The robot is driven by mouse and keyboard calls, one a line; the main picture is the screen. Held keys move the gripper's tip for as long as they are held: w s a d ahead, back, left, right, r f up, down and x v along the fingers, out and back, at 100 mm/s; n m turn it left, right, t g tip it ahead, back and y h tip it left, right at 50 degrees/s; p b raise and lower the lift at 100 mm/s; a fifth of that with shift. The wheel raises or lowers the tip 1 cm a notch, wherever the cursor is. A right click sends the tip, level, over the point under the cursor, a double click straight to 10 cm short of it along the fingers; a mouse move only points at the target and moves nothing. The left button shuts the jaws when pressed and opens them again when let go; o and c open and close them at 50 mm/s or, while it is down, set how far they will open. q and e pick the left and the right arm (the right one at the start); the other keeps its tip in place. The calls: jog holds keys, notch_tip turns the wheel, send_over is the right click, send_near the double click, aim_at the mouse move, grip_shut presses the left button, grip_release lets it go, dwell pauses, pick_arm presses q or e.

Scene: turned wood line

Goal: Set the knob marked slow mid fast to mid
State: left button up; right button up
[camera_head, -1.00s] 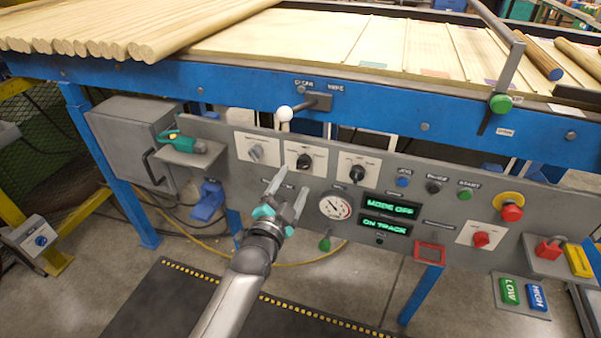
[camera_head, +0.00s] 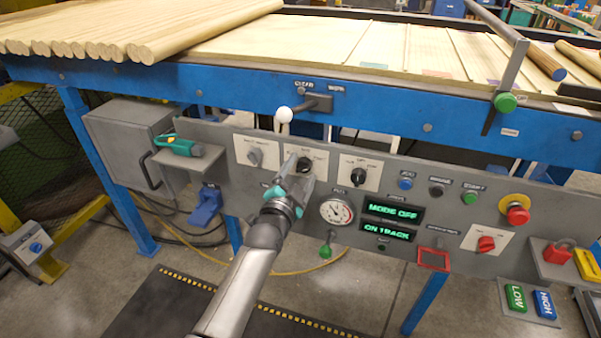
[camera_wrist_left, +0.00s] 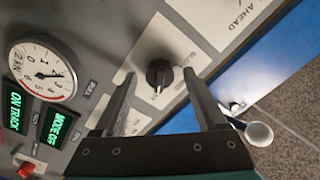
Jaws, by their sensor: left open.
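A black knob (camera_head: 304,164) sits on the middle of three white plates along the top of the grey panel. In the left wrist view the knob (camera_wrist_left: 158,75) shows between the two open fingers (camera_wrist_left: 162,85), with clear gaps. A pale pointer mark on it points down in that view. My right gripper is not in view.
A grey knob (camera_head: 255,157) is to the left and another black knob (camera_head: 358,175) to the right. A white-ball lever (camera_head: 285,115) stands out above, close to a left finger in the wrist view. A round gauge (camera_head: 336,211) and green displays (camera_head: 393,211) lie lower right.

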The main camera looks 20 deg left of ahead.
pick_arm(q)
jog(key=shift+c, duration=0.4)
grip_shut()
jog(key=shift+n+p, duration=0.3)
jog(key=n+p, duration=0.2)
jog(key=n, duration=0.3)
jog(key=shift+n+p, duration=0.3)
jog(key=shift+p, duration=0.1)
jog(key=n, duration=0.2)
jog(key=shift+n+p, duration=0.3)
jog(key=shift+p, duration=0.05)
jog(key=shift+n, duration=1.4)
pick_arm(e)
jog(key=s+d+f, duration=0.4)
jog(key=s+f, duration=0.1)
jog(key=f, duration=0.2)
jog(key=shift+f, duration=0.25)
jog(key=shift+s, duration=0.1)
